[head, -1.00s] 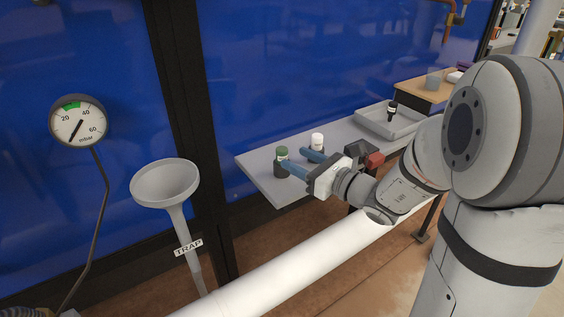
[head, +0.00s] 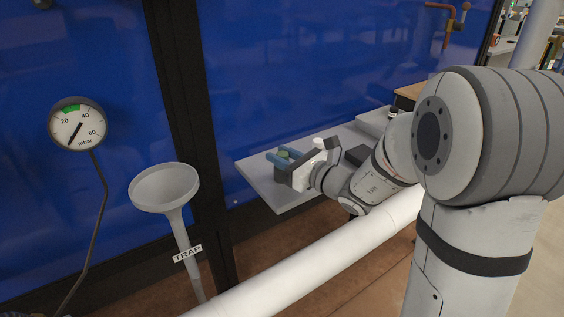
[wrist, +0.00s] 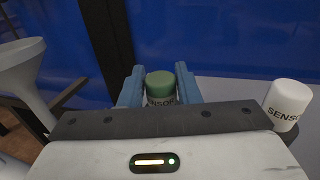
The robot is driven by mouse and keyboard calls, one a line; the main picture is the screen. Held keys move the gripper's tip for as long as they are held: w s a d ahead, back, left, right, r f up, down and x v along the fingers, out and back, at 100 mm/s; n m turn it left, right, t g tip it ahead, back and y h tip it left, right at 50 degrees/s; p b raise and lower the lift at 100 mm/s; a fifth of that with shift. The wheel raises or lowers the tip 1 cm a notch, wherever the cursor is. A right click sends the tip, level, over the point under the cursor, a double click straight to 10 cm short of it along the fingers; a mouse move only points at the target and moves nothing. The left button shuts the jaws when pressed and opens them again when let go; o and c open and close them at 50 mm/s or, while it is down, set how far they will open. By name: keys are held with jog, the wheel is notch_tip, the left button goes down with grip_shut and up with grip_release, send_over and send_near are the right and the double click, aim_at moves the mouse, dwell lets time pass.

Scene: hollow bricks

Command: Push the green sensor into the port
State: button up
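The green sensor (wrist: 160,86), a dark cylinder with a green cap and a partly covered "SENSOR" label, stands upright on the grey shelf. The sensor's lower part is hidden by my gripper. I cannot identify the port.
A white sensor (wrist: 287,104) stands on the shelf to the right in the wrist view. The grey shelf (head: 256,180) has a free front-left corner. A funnel marked TRAP (head: 165,188) and a pressure gauge (head: 77,124) are on the left. A white pipe (head: 330,250) runs below.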

jog(key=c, duration=0.6)
jog(key=shift+o, duration=0.2)
